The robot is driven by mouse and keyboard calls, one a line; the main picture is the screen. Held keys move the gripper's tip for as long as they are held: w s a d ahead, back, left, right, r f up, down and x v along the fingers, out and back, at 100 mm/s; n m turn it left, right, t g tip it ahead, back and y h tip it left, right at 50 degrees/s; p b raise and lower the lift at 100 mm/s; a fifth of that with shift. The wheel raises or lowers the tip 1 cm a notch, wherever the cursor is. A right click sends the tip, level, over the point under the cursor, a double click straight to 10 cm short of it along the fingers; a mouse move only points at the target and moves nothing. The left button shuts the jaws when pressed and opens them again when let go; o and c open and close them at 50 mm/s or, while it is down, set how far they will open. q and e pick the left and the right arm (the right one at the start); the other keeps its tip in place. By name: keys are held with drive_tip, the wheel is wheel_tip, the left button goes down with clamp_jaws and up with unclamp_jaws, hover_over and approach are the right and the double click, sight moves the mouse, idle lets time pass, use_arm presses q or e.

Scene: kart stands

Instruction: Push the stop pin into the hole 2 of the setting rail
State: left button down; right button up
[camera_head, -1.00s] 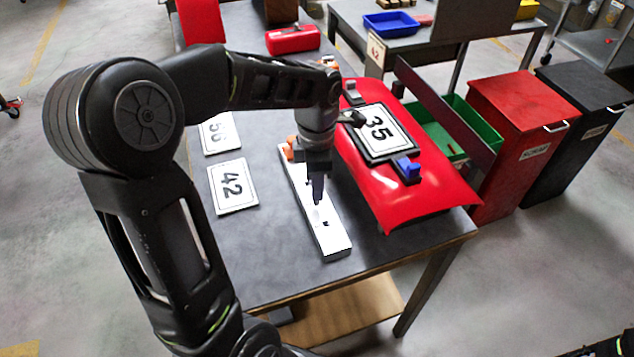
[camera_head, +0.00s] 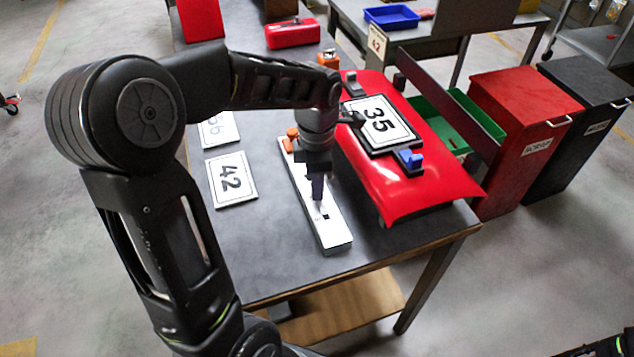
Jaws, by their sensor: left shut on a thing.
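The setting rail (camera_head: 334,236) is a long white bar lying on the dark table, running from the far left toward the near edge. My left gripper (camera_head: 318,192) points down over the rail and is shut on the stop pin, which is mostly hidden; only a small pale bit shows under the fingertips. I cannot tell whether the pin's tip is inside a hole. The gripper hides part of the rail and its other holes. My right gripper is not in view.
An orange piece (camera_head: 290,138) is at the rail's far end. The 42 plate (camera_head: 232,180) lies left of the rail. A red curved panel (camera_head: 425,190) with a 35 plate (camera_head: 380,122) and a blue-topped clamp (camera_head: 411,158) stands close on the right.

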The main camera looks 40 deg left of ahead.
use_arm(q)
drive_tip(key=shift+f, duration=0.15)
drive_tip(key=c, duration=1.2)
unclamp_jaws()
drive_tip(key=shift+c, duration=0.2)
wheel_tip(320, 180, up, 8)
drive_tip(key=shift+f, duration=0.1)
